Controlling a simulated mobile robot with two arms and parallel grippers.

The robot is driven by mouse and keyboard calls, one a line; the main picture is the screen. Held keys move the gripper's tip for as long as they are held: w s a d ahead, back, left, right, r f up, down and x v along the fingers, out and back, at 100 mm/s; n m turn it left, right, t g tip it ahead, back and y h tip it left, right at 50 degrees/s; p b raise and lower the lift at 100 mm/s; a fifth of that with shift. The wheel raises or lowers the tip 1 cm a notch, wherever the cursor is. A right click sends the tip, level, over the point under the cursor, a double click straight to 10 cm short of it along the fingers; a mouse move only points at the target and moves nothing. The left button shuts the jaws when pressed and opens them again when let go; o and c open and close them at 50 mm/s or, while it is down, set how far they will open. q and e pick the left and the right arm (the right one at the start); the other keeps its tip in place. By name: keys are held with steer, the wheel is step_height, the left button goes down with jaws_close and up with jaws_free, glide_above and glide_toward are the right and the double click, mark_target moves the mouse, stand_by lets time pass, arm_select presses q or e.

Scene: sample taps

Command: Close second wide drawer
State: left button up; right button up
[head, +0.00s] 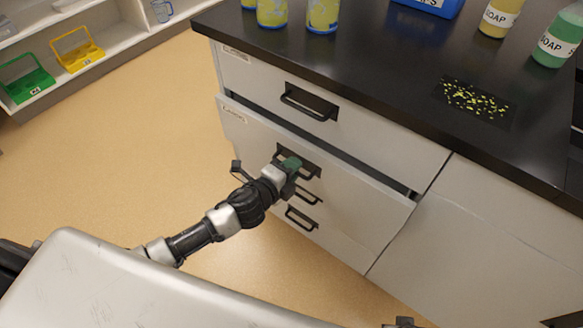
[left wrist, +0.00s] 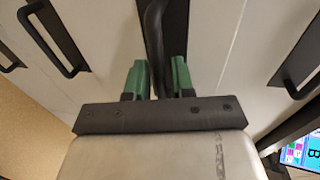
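The second wide drawer (head: 355,205) is the grey front below the top drawer (head: 375,140). It stands partly open, with a dark gap along its top edge. My left gripper (head: 290,167) is at this drawer's black handle, and its green fingers cover part of it. My right gripper is not clearly in view.
A black countertop (head: 390,65) overhangs the drawers and holds jars and soap bottles (head: 497,18). Lower handles (head: 300,218) sit below. Green (head: 27,84) and yellow (head: 78,52) carriers stand on a shelf at upper left. The floor (head: 130,130) left of the drawers is clear.

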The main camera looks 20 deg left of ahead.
mark_target(302, 158)
arm_select(q)
jaws_close()
arm_select(e)
steer(key=shift+s, duration=0.1)
arm_select(q)
steer(key=shift+w, duration=0.1)
steer(key=x, duration=0.2)
steer(key=r+x, duration=0.1)
steer(key=x, duration=0.1)
steer(key=shift+w+f, duration=0.1)
steer(key=shift+w, duration=0.05)
steer(key=shift+a, duration=0.1)
arm_select(e)
steer(key=shift+s+f, duration=0.3)
steer(key=shift+f, duration=0.1)
arm_select(q)
steer(key=shift+o, duration=1.2)
jaws_free()
steer(key=shift+o, duration=0.2)
arm_select(e)
steer(key=shift+w, duration=0.2)
steer(key=shift+r, duration=0.1)
